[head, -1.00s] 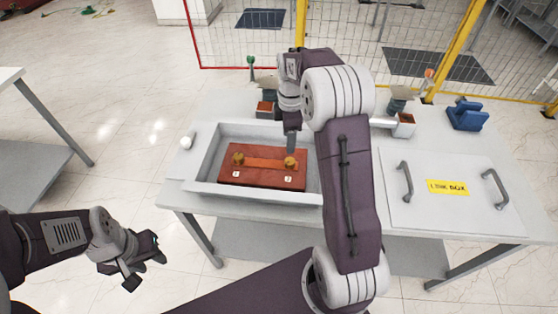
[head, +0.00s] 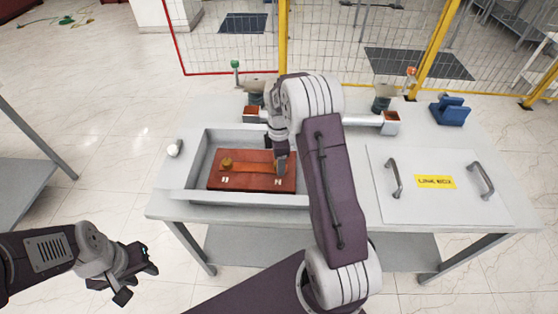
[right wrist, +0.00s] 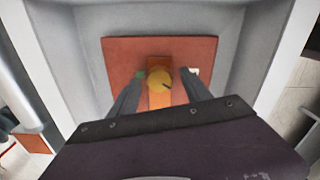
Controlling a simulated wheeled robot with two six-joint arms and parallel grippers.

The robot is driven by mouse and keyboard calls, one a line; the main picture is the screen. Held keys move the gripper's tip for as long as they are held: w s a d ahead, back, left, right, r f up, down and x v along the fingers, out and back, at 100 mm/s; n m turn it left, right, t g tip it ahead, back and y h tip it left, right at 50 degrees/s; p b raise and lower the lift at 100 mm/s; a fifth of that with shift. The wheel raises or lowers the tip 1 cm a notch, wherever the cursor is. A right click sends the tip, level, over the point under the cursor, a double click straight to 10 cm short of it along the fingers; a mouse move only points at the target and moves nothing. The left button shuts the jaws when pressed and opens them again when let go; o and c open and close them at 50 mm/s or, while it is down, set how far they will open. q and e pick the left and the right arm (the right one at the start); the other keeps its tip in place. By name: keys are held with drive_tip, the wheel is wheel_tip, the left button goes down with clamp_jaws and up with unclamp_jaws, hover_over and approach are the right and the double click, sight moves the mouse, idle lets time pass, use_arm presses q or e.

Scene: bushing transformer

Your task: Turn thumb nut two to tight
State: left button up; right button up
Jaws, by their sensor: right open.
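A red-brown block (head: 240,184) lies in a grey tray (head: 196,160), with an orange-brown bar (head: 250,168) across it. Brass thumb nut one (head: 226,163) sits at the bar's left end, above a small white label. Thumb nut two (right wrist: 158,78) shows in the right wrist view as a round yellow knob on the bar; in the head view my right gripper (head: 281,168) hides it. In the right wrist view, my right gripper (right wrist: 161,76) is open, one finger on each side of the nut, with gaps visible. My left gripper (head: 138,279) is open and empty, left of the table.
The tray's walls surround the block. A grey panel with two handles and a yellow label (head: 436,181) lies to the right. Behind are a horizontal bar fixture (head: 355,120) and a blue block (head: 453,110). A white knob (head: 175,148) stands left of the tray.

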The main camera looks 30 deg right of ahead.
clamp_jaws()
